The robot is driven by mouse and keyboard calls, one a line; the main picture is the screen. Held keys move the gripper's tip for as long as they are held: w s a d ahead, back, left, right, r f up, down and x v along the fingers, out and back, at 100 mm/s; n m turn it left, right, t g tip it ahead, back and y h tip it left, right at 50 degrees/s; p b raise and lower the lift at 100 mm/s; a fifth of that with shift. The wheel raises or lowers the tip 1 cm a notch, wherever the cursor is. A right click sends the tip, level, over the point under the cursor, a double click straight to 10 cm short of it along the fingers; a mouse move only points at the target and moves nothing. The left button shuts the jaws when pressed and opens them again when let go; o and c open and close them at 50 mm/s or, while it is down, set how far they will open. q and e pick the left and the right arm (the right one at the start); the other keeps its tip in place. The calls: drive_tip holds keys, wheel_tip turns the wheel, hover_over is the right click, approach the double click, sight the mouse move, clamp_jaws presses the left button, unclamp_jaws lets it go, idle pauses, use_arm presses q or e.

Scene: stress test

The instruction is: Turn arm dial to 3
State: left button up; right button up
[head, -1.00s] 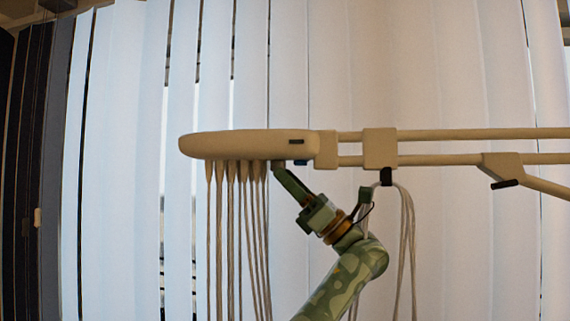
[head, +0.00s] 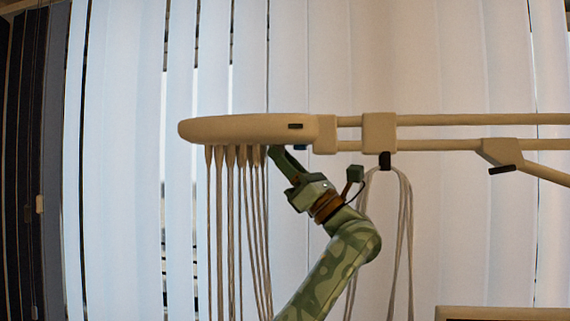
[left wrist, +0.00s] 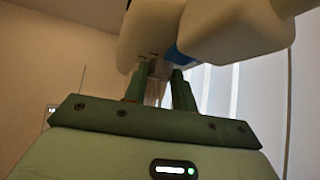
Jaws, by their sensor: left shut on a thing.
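A long beige arm head (head: 250,129) hangs at the end of two horizontal rails in the head view. It has a small dark slot on its side and a row of leads hanging from its underside. My left gripper (head: 274,152) reaches up from below right, with its tips at the underside, beside the rightmost leads. In the left wrist view its two fingers (left wrist: 160,88) are close together around a pale part under the beige body (left wrist: 150,35). A blue piece (left wrist: 180,56) sits just above the fingers. I cannot make out dial markings. My right gripper is not in view.
Several beige leads (head: 229,230) hang left of my left gripper, very near it. More cables (head: 404,230) loop from a dark hook (head: 385,160) right of my arm. Vertical blinds (head: 120,160) fill the background. A beige edge (head: 500,313) shows at lower right.

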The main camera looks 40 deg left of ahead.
use_arm(q)
drive_tip(key=shift+s+m+t+y, duration=0.15)
drive_tip(key=shift+m+t, duration=0.3)
drive_tip(key=shift+t, duration=0.7)
drive_tip(key=shift+m+t+y, duration=0.25)
drive_tip(key=shift+m+t, duration=0.2)
drive_tip(key=shift+t, duration=0.7)
drive_tip(key=o, duration=1)
drive_tip(key=shift+d, duration=0.1)
drive_tip(key=b+v, duration=0.7)
drive_tip(key=v, duration=0.9)
drive_tip(key=shift+f, duration=0.15)
drive_tip(key=shift+d, duration=0.1)
